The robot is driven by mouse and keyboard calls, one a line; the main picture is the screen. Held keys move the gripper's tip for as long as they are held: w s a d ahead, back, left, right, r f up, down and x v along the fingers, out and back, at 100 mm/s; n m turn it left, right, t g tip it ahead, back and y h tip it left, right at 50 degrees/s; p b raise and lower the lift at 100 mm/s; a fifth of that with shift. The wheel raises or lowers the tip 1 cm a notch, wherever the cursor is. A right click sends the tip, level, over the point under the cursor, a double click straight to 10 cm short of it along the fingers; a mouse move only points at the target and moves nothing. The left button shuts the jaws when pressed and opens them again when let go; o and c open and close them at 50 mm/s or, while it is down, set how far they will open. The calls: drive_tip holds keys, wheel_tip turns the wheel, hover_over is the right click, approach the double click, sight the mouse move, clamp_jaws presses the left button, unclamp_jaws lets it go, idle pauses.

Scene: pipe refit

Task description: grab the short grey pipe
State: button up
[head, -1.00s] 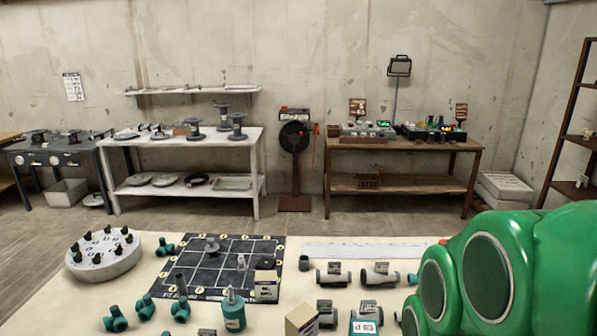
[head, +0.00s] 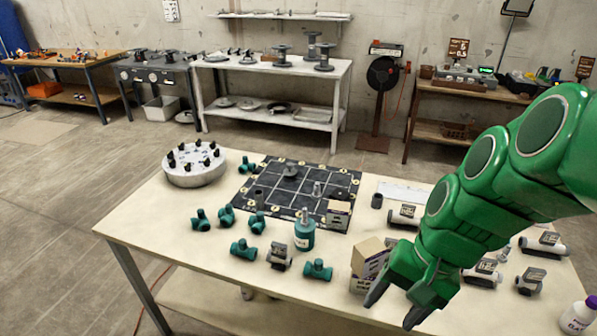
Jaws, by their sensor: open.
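A short dark grey pipe piece (head: 376,201) stands upright on the cream table (head: 160,238), just right of the black grid mat (head: 250,180). I cannot tell for certain which is the short grey pipe. My green arm comes in from the right. My gripper (head: 394,304) points down over the table's front right part, open, with its dark fingers apart and no pipe between them. It is nearer than both grey pieces and to the right of them. It partly hides things behind it.
A teal bottle (head: 304,234), several teal fittings (head: 243,250) and a round knobbed stand (head: 194,170) are further left. Grey-white valves (head: 403,217) lie to the right. The table's left front is clear.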

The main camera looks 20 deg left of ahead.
sight(260, 193)
drive_tip(key=w+a+f+m+y, duration=0.2)
drive_tip(key=w+a+m+y, duration=0.6)
drive_tip(key=w+a, duration=1.75)
drive_tip(key=shift+w+a+f+m+t+y, duration=0.3)
drive_tip(key=shift+w+a+f+m+t, duration=0.45)
drive_tip(key=shift+w+a+f+m, duration=1.5)
drive_tip(key=shift+w+a+f+m+t+y, duration=0.3)
drive_tip(key=shift+w+a+f+m+t, duration=0.75)
drive_tip(key=shift+w+a+f, duration=2.1)
drive_tip(key=shift+w+a+f+m+t+y, duration=0.35)
drive_tip(key=shift+w+a+f+m, duration=1.8)
drive_tip(key=shift+w+f, duration=1.05)
drive_tip(key=shift+f+x, duration=0.2)
drive_tip(key=shift+x, duration=0.75)
drive_tip(key=shift+f+x, duration=0.15)
drive_tip(key=shift+x, duration=0.85)
drive_tip(key=shift+a+f, duration=0.15)
drive_tip(key=shift+a, duration=0.2)
drive_tip(key=shift+c, duration=0.4)
